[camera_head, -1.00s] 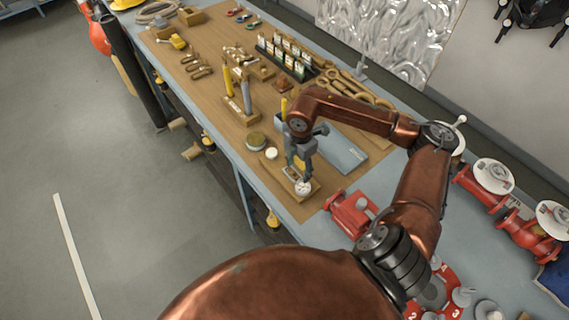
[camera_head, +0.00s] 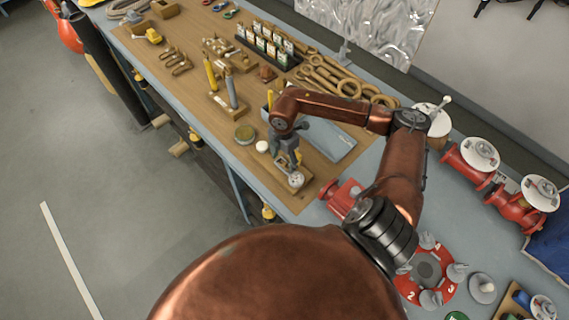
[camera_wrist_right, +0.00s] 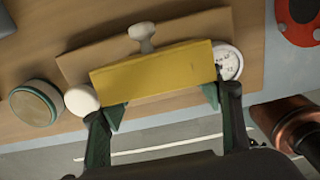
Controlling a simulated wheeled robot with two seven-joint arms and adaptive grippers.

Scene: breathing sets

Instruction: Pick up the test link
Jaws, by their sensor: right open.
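My right gripper (camera_head: 288,163) is over a small wooden stand (camera_head: 307,180) near the bench's front edge. In the right wrist view the gripper (camera_wrist_right: 166,108) is open. Its green-tipped fingers are at the two ends of the near side of a yellow block (camera_wrist_right: 152,72). I cannot tell whether they touch it. The block lies across the wooden stand (camera_wrist_right: 85,66), beside a round white dial gauge (camera_wrist_right: 228,62). The gauge also shows in the head view (camera_head: 296,179). No label tells me which part is the test link. My left gripper is out of view.
A round tin (camera_wrist_right: 36,103) and a white knob (camera_wrist_right: 81,99) are close to the stand. A red block (camera_head: 342,196) is right of it. Open floor (camera_head: 110,190) lies left of the bench.

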